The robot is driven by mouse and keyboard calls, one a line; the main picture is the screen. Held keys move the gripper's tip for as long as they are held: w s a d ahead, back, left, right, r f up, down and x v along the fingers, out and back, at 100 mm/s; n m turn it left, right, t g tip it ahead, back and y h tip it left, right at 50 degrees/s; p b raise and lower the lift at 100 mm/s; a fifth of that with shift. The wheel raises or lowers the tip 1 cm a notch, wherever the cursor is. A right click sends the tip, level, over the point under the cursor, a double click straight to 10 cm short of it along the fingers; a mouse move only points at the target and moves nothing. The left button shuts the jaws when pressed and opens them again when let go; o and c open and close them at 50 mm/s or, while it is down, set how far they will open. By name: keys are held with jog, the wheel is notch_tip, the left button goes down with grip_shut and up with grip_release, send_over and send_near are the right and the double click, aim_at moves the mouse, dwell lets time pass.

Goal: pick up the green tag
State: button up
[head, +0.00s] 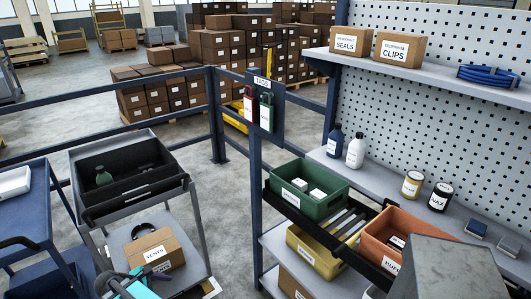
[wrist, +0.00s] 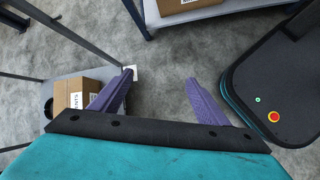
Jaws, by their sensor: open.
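The green tag (head: 266,113) hangs on a dark board labelled TAGS (head: 279,110), on the blue post railing in the upper middle of the head view. A red tag (head: 249,105) hangs just left of it. My gripper (wrist: 159,82) shows in the wrist view with its two purple fingers spread and nothing between them, above bare grey floor. In the head view its teal body is low at the bottom edge, well below the tags and to the left. The green tag does not show in the wrist view.
A grey trolley with a dark tray (head: 93,205) and a VENTS box (head: 153,252) stands at left. Shelves at right hold a green bin (head: 315,207), an orange bin (head: 372,243) and bottles. Blue rails (head: 180,80) run behind. Clear floor shows between trolley and shelves.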

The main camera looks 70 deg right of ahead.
jog(key=d+r+n+g+h, duration=0.1)
jog(key=d+r+n+h, duration=0.15)
jog(key=d+r, duration=0.85)
jog(key=d+r+n+h, duration=0.1)
jog(key=d+r+h, duration=0.2)
jog(key=d+r, duration=0.8)
jog(key=s+d+r+g+h, duration=0.1)
jog(key=s+r, duration=0.3)
jog(key=r, duration=0.6)
jog(key=s+d+r+g+h, duration=0.1)
jog(key=s+r, duration=0.4)
jog(key=r, duration=0.6)
jog(key=s+d+r+g+h, duration=0.1)
jog(key=s+d+r+g, duration=0.2)
jog(key=r, duration=0.7)
jog(key=shift+s+d+r+g, duration=0.25)
jog(key=shift+s+g, duration=0.25)
jog(key=shift+s, duration=0.3)
jog(key=p, duration=0.2)
send_near(267, 112)
jog(key=d, duration=0.3)
jog(key=shift+s+f, duration=0.2)
jog(key=shift+f, duration=0.3)
jog(key=shift+s, duration=0.1)
